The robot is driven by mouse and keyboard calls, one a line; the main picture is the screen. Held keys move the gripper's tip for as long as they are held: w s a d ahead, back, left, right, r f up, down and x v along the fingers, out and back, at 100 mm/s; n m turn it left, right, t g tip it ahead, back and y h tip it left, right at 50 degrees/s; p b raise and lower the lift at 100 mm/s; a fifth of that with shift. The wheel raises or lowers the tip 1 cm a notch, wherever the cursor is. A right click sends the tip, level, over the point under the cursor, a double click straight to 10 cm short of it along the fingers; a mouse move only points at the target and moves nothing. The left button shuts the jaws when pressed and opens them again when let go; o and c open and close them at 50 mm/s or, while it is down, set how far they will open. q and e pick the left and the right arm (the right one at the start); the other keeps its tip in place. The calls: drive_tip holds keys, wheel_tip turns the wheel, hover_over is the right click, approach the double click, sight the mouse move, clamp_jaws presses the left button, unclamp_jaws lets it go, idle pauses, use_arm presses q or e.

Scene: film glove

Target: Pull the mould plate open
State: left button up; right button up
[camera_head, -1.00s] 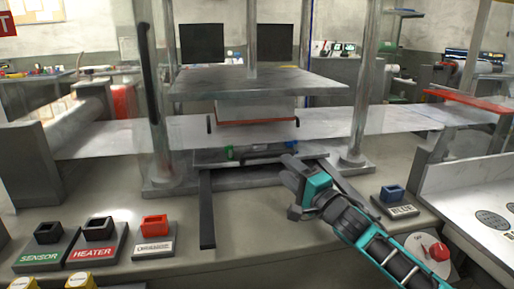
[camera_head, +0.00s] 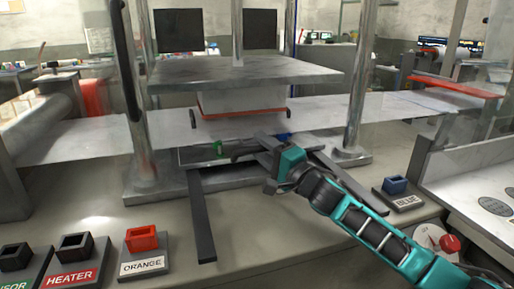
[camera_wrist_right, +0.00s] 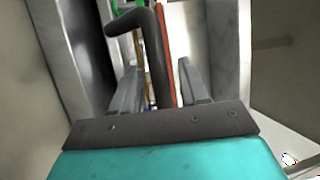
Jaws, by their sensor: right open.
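The mould plate (camera_head: 192,158) is a flat grey plate low in the press, at the inner ends of two dark rails. Its black handle (camera_head: 242,152) runs along the front edge, partly hidden by my right gripper (camera_head: 267,162). In the right wrist view, the dark bent handle (camera_wrist_right: 152,50) shows between the two open grey fingers of my right gripper (camera_wrist_right: 160,88), with gaps visible at the sides. Whether a finger touches it cannot be told. A small green part (camera_head: 218,149) and a blue part (camera_head: 283,138) sit at the plate. My left gripper is out of view.
The press top plate (camera_head: 245,72) hangs above, between metal columns. A clear film (camera_head: 385,108) crosses behind. The left dark rail (camera_head: 201,215) reaches over the bench front. Orange (camera_head: 142,238), heater (camera_head: 76,247) and blue (camera_head: 396,185) switches stand on the bench.

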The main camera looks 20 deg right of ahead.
drive_tip(key=shift+r, duration=0.1)
clamp_jaws()
idle(0.4)
